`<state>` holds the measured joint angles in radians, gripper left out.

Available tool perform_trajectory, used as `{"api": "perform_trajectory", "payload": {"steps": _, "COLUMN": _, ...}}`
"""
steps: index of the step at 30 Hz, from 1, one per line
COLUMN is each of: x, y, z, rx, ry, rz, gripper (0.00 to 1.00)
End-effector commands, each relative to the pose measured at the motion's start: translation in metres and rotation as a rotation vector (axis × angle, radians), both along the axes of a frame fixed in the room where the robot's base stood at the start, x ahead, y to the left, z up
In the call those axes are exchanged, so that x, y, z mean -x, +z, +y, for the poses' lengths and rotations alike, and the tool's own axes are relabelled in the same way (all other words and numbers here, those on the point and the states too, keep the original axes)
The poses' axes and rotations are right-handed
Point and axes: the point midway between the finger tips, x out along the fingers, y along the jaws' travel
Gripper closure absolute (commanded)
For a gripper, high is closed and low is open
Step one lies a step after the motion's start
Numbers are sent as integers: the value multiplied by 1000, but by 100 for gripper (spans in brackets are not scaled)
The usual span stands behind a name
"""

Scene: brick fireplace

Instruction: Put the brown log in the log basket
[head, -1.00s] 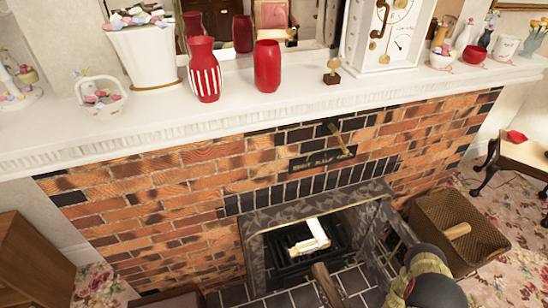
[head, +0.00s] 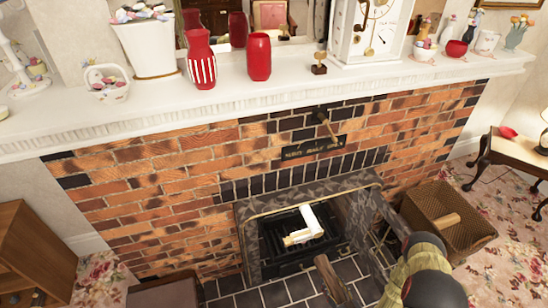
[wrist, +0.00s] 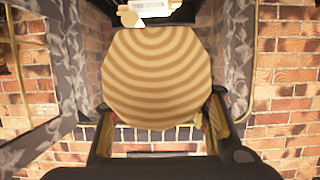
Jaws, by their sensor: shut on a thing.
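The brown log (wrist: 157,78) fills the middle of the wrist view, its ringed end facing the camera. My gripper (wrist: 160,112) is shut on it, with one finger at each side. In the head view the log (head: 333,280) is a brown piece held in front of the fireplace, left of my arm. The log basket (head: 480,237) is a brown woven box on the floor right of the fireplace, to the right of the held log. A lighter log (head: 447,221) lies inside it.
The fireplace grate (head: 283,240) holds pale log pieces (head: 305,228). The stone surround (head: 350,215) stands between the grate and the basket. Above, the white mantel (head: 290,100) carries vases and a clock. A side table (head: 515,155) stands at the right.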

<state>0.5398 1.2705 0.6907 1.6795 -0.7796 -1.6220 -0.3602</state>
Motion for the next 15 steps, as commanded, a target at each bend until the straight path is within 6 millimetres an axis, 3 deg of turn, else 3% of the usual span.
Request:
{"api": "perform_trajectory", "payload": {"steps": 8, "x": -31, "y": 47, "z": 0, "rx": 3, "ry": -34, "rz": -6, "gripper": 97}}
{"api": "perform_trajectory", "payload": {"steps": 15, "x": -58, "y": 108, "z": 9, "rx": 1, "ry": -89, "rz": -6, "gripper": 97}}
